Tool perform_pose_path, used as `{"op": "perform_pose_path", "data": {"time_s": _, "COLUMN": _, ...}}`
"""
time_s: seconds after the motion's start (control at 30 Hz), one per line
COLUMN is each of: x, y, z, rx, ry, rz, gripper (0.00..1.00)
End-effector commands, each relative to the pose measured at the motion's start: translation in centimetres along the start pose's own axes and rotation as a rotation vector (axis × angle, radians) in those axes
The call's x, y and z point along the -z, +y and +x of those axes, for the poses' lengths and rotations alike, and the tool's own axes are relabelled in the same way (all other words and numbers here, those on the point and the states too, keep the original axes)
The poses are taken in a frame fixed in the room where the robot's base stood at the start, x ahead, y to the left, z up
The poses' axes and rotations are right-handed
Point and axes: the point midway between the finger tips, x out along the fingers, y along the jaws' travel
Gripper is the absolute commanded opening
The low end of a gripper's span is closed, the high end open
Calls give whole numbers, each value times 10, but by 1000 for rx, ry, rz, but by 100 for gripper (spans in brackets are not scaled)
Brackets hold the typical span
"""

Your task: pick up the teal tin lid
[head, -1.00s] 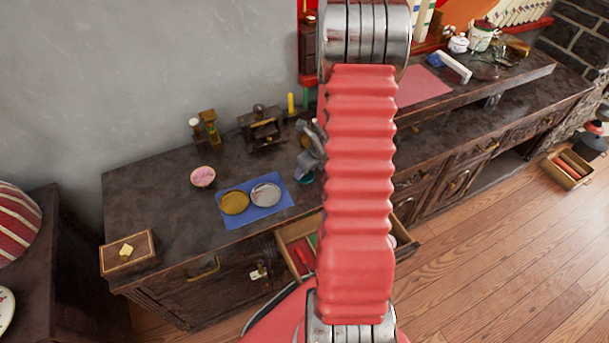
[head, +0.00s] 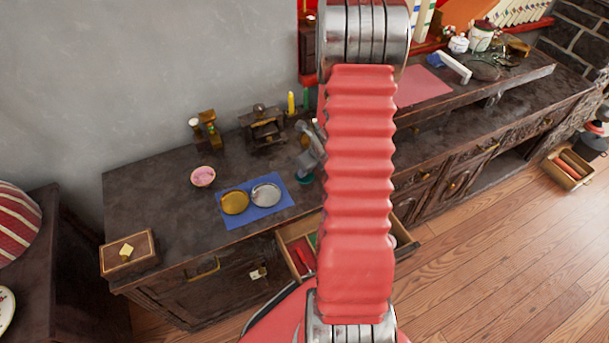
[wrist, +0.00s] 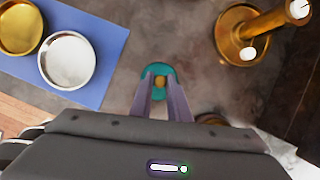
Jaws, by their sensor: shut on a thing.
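The teal tin lid (wrist: 159,68) is small and round with a brass-coloured knob (wrist: 160,82), and it lies below my wrist camera. My gripper (wrist: 160,76) is shut on it, with a narrow grey finger on each side of the knob. In the head view a small teal patch of the lid (head: 305,180) shows at the gripper (head: 306,172), just right of the blue mat. My red arm covers much of that area. I cannot tell whether the lid is clear of the counter.
A blue mat (head: 248,217) holds a gold dish (head: 235,203) and a silver dish (head: 266,195). A pink bowl (head: 203,177) stands behind it. A brass stand (wrist: 228,38) is close by in the wrist view. An open drawer (head: 285,236) juts out at the counter front.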

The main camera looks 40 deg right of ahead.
Motion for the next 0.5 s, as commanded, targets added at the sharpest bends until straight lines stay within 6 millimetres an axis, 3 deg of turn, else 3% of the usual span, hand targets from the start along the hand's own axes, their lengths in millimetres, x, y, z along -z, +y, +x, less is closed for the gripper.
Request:
{"op": "perform_pose_path", "data": {"time_s": 0.17, "x": 0, "y": 0, "z": 0, "rx": 0, "ry": 0, "rz": 0, "gripper": 0}}
{"op": "perform_pose_path", "data": {"time_s": 0.5, "x": 0, "y": 0, "z": -1, "rx": 0, "ry": 0, "rz": 0, "gripper": 0}}
